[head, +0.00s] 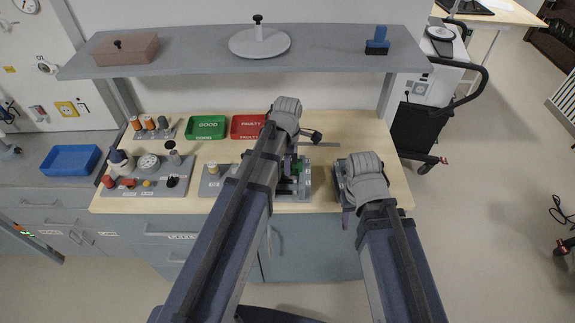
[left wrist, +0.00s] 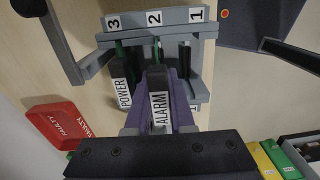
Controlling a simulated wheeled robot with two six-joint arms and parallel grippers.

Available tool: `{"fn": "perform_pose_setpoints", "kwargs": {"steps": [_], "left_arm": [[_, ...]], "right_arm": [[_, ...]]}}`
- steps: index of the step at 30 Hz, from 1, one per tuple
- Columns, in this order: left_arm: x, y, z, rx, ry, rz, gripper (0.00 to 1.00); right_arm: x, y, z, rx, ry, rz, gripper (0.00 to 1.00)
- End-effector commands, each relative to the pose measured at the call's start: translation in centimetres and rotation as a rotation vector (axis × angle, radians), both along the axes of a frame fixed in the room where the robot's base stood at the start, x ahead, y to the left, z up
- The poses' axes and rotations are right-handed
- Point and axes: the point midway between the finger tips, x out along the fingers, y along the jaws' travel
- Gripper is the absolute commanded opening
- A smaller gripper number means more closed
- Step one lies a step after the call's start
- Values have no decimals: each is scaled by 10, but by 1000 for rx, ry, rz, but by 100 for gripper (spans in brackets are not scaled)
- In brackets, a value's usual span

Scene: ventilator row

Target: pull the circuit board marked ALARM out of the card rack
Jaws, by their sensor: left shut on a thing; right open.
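The card rack (left wrist: 187,18) has slots numbered 3, 2 and 1 in the left wrist view. The ALARM circuit board (left wrist: 160,108) is in line with slot 2, its black front labelled in white. The purple fingers of my left gripper (left wrist: 158,122) are shut on its front from both sides. The POWER board (left wrist: 122,85) stands beside it at slot 3. In the head view my left gripper (head: 290,166) is over the rack, largely covered by my arm. My right gripper (head: 346,200) is open at the bench's right.
A red FAULTY tray (head: 248,126) and a green GOOD tray (head: 206,127) lie behind, to the left. A panel with knobs (head: 150,182) is at the bench's left. A grey shelf (head: 200,47) overhangs the back. Bare wood (head: 350,130) shows at the back right.

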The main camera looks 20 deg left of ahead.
Motion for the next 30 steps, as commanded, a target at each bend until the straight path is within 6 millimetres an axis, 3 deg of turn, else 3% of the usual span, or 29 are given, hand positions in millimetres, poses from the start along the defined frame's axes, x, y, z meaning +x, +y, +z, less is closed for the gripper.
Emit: {"fn": "perform_pose_setpoints", "kwargs": {"steps": [24,30], "left_arm": [[0,0,50,0,0,0,0],[0,0,53,0,0,0,0]], "right_arm": [[0,0,50,0,0,2,50],[0,0,53,0,0,2,50]]}}
